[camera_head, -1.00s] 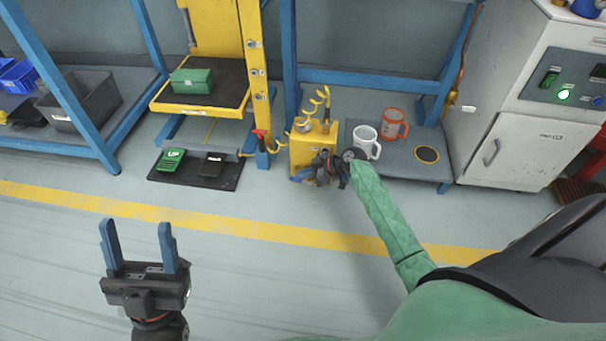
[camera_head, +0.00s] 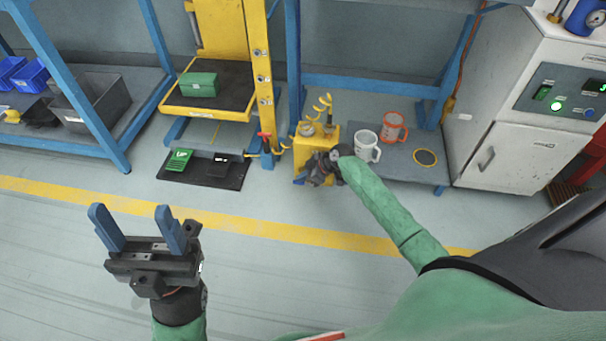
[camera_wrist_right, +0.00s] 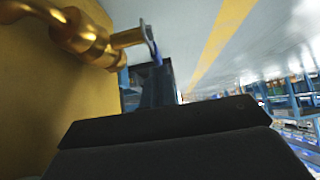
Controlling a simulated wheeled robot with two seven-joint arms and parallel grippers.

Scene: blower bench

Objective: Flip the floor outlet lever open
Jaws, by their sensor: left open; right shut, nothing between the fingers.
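A yellow box (camera_head: 308,146) stands on the floor at the front of the blue bench, with brass fittings and a coiled yellow hose on top. In the right wrist view, a brass outlet fitting (camera_wrist_right: 92,40) sticks out of its yellow side. A thin grey lever-like piece (camera_wrist_right: 149,42) is at the fitting's end. My right gripper (camera_wrist_right: 156,85) is shut and empty, its fingers close by this piece; I cannot tell whether they touch. In the head view my right gripper (camera_head: 308,179) hides the box's lower front. My left gripper (camera_head: 136,229) is open and empty over the floor.
A red-handled valve (camera_head: 265,138) on a blue post stands left. A black mat (camera_head: 231,180) holds two pedals. The front floor is clear.

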